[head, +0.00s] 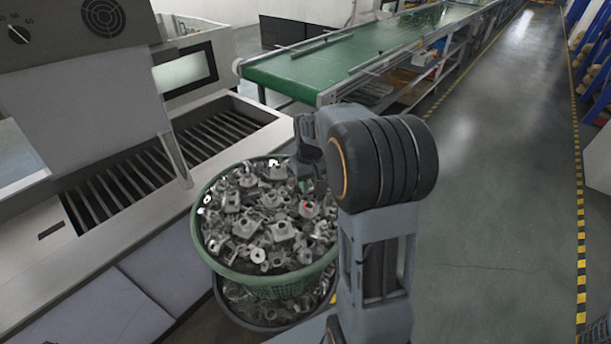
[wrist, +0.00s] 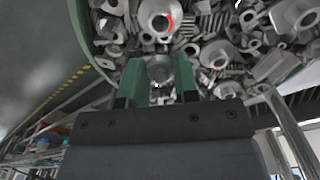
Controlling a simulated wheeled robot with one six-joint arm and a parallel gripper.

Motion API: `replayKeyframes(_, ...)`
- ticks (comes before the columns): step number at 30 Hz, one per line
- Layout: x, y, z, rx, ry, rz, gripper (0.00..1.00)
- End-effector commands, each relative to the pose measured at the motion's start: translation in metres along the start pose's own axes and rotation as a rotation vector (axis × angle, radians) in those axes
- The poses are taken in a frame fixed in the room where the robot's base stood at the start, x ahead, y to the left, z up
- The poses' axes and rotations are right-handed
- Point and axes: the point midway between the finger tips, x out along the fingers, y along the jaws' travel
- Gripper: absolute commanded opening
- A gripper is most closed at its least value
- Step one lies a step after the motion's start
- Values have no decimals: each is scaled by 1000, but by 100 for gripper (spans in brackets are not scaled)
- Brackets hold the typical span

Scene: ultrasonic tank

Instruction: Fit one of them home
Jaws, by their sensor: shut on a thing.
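A green basket (head: 268,291) is heaped with several grey metal castings (head: 282,231). In the wrist view its rim (wrist: 82,32) curves around the heap. My gripper (head: 306,184) is at the right-hand back part of the heap, partly hidden by my arm. In the wrist view the green fingers of my gripper (wrist: 158,84) are shut on a grey metal casting (wrist: 158,70). The fingers hide its sides, and I cannot tell whether it still touches the heap. Another casting (wrist: 158,18) with a red mark lies just beyond it.
Left of the basket is a machine with a dark slatted tank (head: 125,180) and a light metal rim. A green conveyor (head: 340,62) runs behind. A second dark container (head: 250,319) with castings is under the basket. The grey floor (head: 490,200) at right is clear.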

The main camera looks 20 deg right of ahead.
Motion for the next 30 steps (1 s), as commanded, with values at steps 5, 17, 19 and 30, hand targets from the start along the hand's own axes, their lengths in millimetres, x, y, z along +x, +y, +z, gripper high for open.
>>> replayKeyframes(5, 11, -1, 0, -2, 0, 0, 7)
replayKeyframes(17, 49, 0, 0, -1, -2, 0, 7)
replayKeyframes(19, 55, 0, 0, 0, -1, 0, 7)
replayKeyframes(30, 62, 0, 0, 0, 0, 0, 7)
